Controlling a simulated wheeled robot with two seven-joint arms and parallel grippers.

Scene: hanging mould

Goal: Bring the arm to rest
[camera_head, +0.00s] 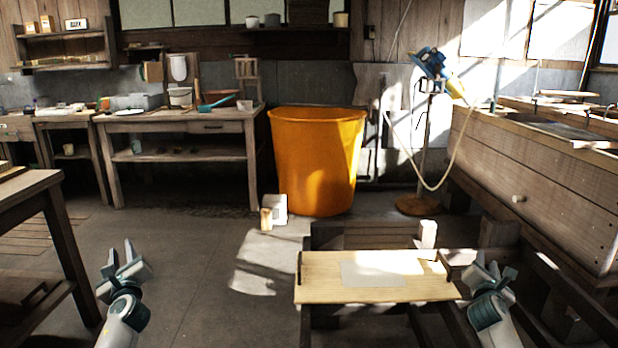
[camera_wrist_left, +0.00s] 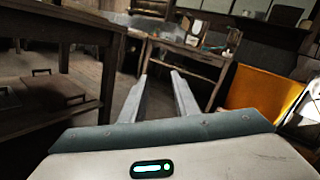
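My left gripper (camera_head: 121,256) is at the lower left of the head view, raised above the floor between the left table and the wooden board. Its two fingers are apart with nothing between them; the left wrist view also shows the left gripper (camera_wrist_left: 160,82) open and empty. My right gripper (camera_head: 487,264) is at the lower right, close to the right end of the wooden board (camera_head: 322,285). Its fingers look apart, and I see nothing held between them.
A large orange bin (camera_head: 315,165) stands at the back centre. A workbench (camera_head: 185,125) is at the back left and a table (camera_head: 35,185) at the near left. A wooden cabinet (camera_head: 540,180) fills the right. A white block (camera_head: 428,234) stands behind the board. The middle-left floor is clear.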

